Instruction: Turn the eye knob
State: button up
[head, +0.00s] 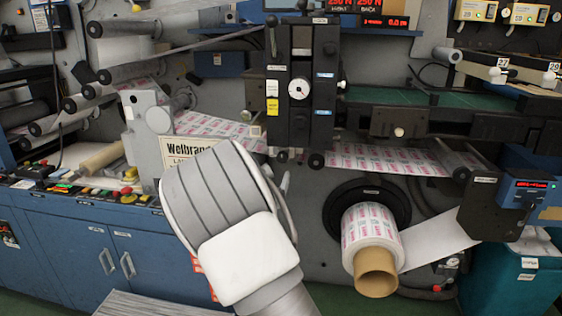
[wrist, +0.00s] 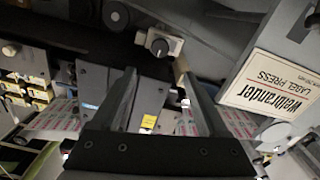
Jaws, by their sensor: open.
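In the wrist view, a small black round knob (wrist: 159,47) sits on a pale grey box on the machine, at the top centre; I take it to be the eye knob. A light pointer mark shows on its face. My gripper (wrist: 157,82) is open, its two dark fingers spread wide and reaching up the picture toward the box. The knob appears between and beyond the fingertips, with no contact visible. Nothing is held. In the head view my white and grey arm hides the gripper, and I cannot pick out the knob with certainty.
A label press sign (head: 190,151) stands close beside my arm and fills the right of the wrist view. The printed web (head: 385,158) runs across the machine. A dark unit with a dial (head: 299,88) stands above it. A printed roll (head: 371,235) juts out at lower right.

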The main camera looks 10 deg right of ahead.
aim_at(282, 158)
jog(key=x, duration=1.3)
jog(key=shift+s, duration=0.1)
grip_shut()
